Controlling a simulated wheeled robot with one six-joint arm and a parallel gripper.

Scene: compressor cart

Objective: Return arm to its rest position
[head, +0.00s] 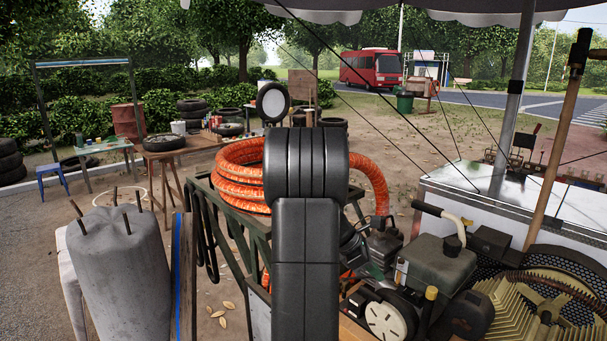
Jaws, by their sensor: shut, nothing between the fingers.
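My arm stands upright in the middle of the head view, as a thick black link with a rounded joint at its top. My gripper cannot be made out; it may be hidden behind this link. An orange hose (238,177) lies coiled on the green cart frame (258,238) behind my arm, and one length loops down on the right. The compressor machine (437,266) with its dark tank stands to the right of my arm. My arm covers part of the hose and cart.
A grey concrete-like block (118,270) with upright rods stands close on the left. A brass-coloured finned part (535,305), a wooden pole (556,150) and a metal-topped counter (560,205) crowd the right. A wooden table (190,143) stands farther back. Open dirt ground lies behind the cart.

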